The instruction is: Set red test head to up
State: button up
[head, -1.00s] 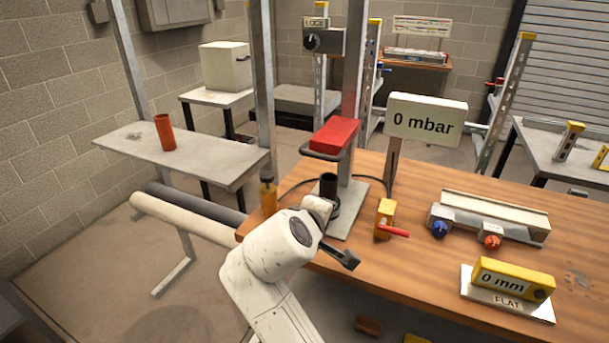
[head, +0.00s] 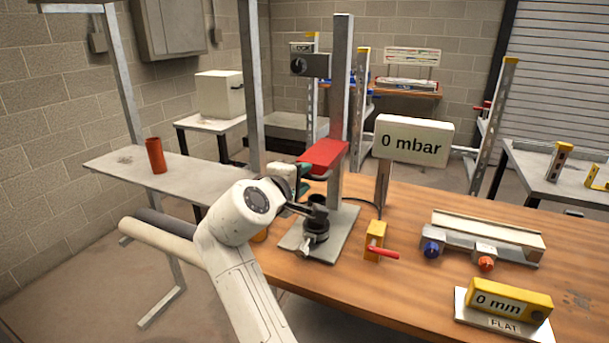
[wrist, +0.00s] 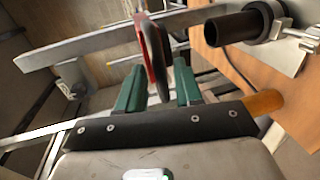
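The red test head (head: 323,155) is a red block on the upright metal post (head: 341,100), above a black tube (head: 317,212) standing on a grey base plate. A dark handle runs along its near side. My gripper (head: 303,177) is close beside the head's left end, just at handle height. In the wrist view, the two green fingers (wrist: 159,88) are apart. The red head (wrist: 147,50) and its dark handle (wrist: 162,62) show beyond and between the fingertips. I cannot tell whether either finger touches the handle.
A "0 mbar" display (head: 413,143), a yellow valve with red lever (head: 375,238), a manifold (head: 485,236) and a "0 mm" gauge (head: 507,299) stand on the wooden bench. A grey shelf (head: 195,178) is at left.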

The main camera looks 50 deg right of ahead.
jog(key=shift+x, duration=1.05)
grip_shut()
